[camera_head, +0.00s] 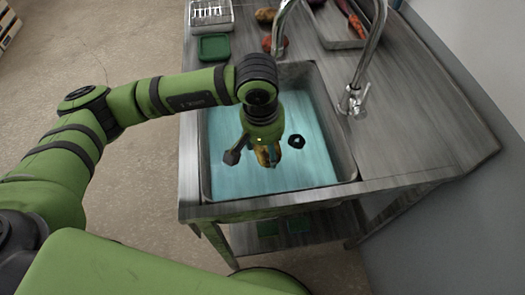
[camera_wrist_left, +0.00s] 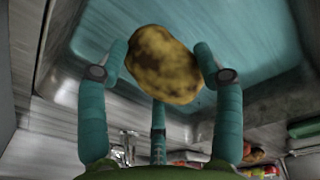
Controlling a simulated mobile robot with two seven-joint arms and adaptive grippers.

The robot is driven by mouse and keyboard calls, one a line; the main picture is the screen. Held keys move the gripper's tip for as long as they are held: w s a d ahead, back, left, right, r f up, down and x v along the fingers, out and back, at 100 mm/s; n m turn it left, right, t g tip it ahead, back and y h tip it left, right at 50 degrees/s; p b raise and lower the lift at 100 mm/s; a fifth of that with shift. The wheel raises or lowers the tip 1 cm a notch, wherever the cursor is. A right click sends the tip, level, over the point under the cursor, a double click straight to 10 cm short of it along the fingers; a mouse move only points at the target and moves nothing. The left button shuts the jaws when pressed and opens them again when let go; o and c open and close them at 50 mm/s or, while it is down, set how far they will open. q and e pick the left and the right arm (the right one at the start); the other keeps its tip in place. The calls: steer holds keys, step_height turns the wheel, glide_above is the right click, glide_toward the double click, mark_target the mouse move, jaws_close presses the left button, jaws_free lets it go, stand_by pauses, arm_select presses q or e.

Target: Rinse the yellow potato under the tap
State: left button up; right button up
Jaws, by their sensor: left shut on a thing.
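The yellow potato (camera_wrist_left: 163,64), mottled with dark patches, is held between the fingers of my left gripper (camera_wrist_left: 160,75) in the left wrist view. In the head view the left gripper (camera_head: 262,152) hangs over the sink (camera_head: 230,180), and the potato (camera_head: 262,155) shows only partly below the wrist. The sink holds blue-looking water or has a blue basin; I cannot tell which. The metal tap (camera_head: 366,65) arches over the sink's back edge, with its base at the right rim. No stream of water is visible. My right gripper is not in view.
A tray (camera_head: 340,40) with long vegetables lies on the counter behind the tap. Loose round vegetables (camera_head: 266,15) lie at the back. A green container (camera_head: 214,47) and a wire rack (camera_head: 211,12) stand at the back left. The counter right of the sink (camera_head: 425,120) is bare.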

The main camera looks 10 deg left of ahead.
arm_select(q)
steer(key=w+f+b, duration=0.1)
steer(key=w+b, duration=0.3)
steer(key=w, duration=0.4)
steer(key=shift+w+d+f, duration=0.25)
steer(key=shift+d+f, duration=0.1)
stand_by(0.5)
steer(key=shift+d+b, duration=0.55)
steer(key=shift+d, duration=0.05)
steer(key=shift+a, duration=0.2)
steer(key=shift+a+b, duration=0.45)
steer(key=shift+d, duration=0.1)
